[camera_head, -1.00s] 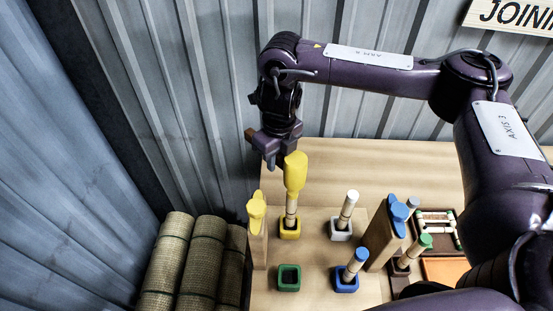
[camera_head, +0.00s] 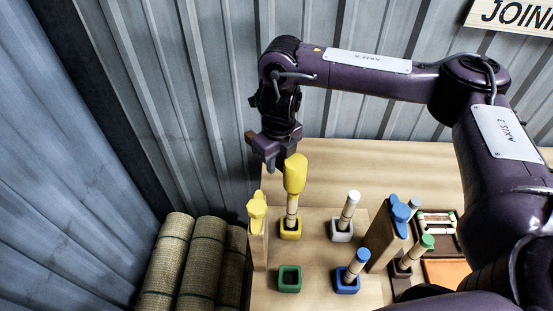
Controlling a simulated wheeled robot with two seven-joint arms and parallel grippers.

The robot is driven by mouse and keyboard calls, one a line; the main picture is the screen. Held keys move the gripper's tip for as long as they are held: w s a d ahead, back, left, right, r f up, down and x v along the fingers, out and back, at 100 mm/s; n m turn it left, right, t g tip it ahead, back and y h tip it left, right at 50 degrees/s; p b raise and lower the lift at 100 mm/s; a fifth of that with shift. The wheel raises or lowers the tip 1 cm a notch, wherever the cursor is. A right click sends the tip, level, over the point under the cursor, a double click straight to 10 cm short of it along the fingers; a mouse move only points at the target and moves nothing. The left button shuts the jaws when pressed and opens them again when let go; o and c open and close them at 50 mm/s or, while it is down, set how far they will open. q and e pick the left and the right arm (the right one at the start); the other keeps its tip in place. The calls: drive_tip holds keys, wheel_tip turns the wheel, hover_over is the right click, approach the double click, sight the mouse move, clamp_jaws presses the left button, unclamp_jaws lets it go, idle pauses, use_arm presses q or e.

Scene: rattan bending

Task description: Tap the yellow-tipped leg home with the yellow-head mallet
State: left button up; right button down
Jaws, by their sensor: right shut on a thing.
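My right gripper (camera_head: 274,148) is at the back left of the board, above the yellow socket (camera_head: 290,229). It is shut on the yellow-head mallet (camera_head: 295,174), whose handle is mostly hidden. The mallet's yellow head is directly over the pale wooden leg (camera_head: 291,211) that stands nearly upright in the yellow socket. My left gripper is not in view.
A yellow-topped wooden stand (camera_head: 258,240) is left of the leg; a blue-topped stand (camera_head: 385,240) is right. White-tipped (camera_head: 348,210), blue-tipped (camera_head: 356,265) and green-tipped (camera_head: 415,250) legs stand nearby. The green socket (camera_head: 289,279) is empty. Woven rolls (camera_head: 200,262) lie left.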

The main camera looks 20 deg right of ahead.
drive_tip(key=shift+p, duration=0.65)
drive_tip(key=shift+r, duration=0.65)
drive_tip(key=shift+f, duration=0.15)
drive_tip(key=shift+f, duration=0.45)
